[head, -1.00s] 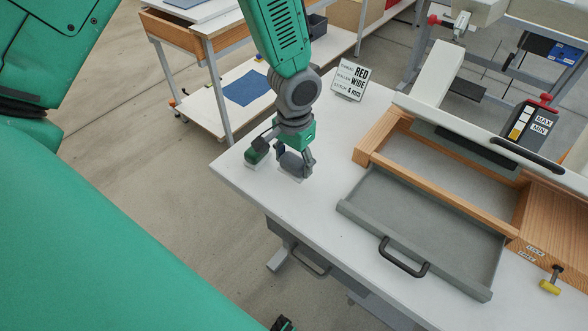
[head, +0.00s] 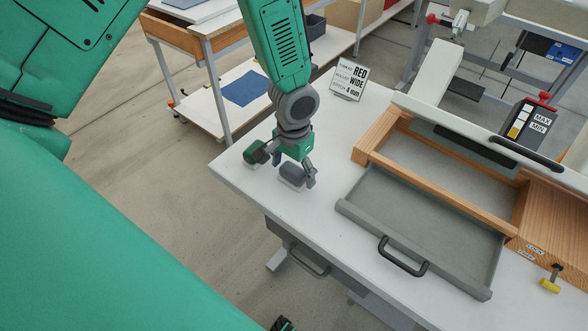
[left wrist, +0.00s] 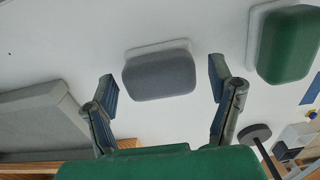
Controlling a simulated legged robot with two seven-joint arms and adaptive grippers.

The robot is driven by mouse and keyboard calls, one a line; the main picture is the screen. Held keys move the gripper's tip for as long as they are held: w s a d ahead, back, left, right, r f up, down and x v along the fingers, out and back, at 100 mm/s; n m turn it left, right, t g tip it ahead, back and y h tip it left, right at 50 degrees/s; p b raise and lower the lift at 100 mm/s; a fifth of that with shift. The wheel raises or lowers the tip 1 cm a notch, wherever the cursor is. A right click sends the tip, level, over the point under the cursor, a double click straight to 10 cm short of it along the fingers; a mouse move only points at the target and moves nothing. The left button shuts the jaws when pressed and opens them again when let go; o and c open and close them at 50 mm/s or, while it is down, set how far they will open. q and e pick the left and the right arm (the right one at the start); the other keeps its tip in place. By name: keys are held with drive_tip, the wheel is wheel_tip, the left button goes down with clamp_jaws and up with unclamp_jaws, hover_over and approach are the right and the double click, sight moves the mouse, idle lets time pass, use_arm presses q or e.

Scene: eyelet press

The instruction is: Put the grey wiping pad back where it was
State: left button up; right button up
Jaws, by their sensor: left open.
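The grey wiping pad (head: 291,173) has a pale base. It rests on the white table near its left corner. In the left wrist view the pad (left wrist: 160,73) appears between and beyond the fingertips, with a gap on each side. My left gripper (head: 286,167) is open over the pad; its open fingers also show in the left wrist view (left wrist: 164,88). A green pad (head: 253,152) lies just left of the grey one, and also shows in the left wrist view (left wrist: 288,45). My right gripper is not seen.
A grey drawer tray (head: 425,225) with a black handle lies open to the right, before a wooden frame (head: 440,165). A sign (head: 350,79) stands behind my left gripper. The white tabletop (head: 300,220) is clear in front of the pads.

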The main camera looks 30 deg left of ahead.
sight(294, 168)
use_arm(q)
wheel_tip(294, 168, up, 12)
drive_tip(key=p, duration=0.1)
idle(0.7)
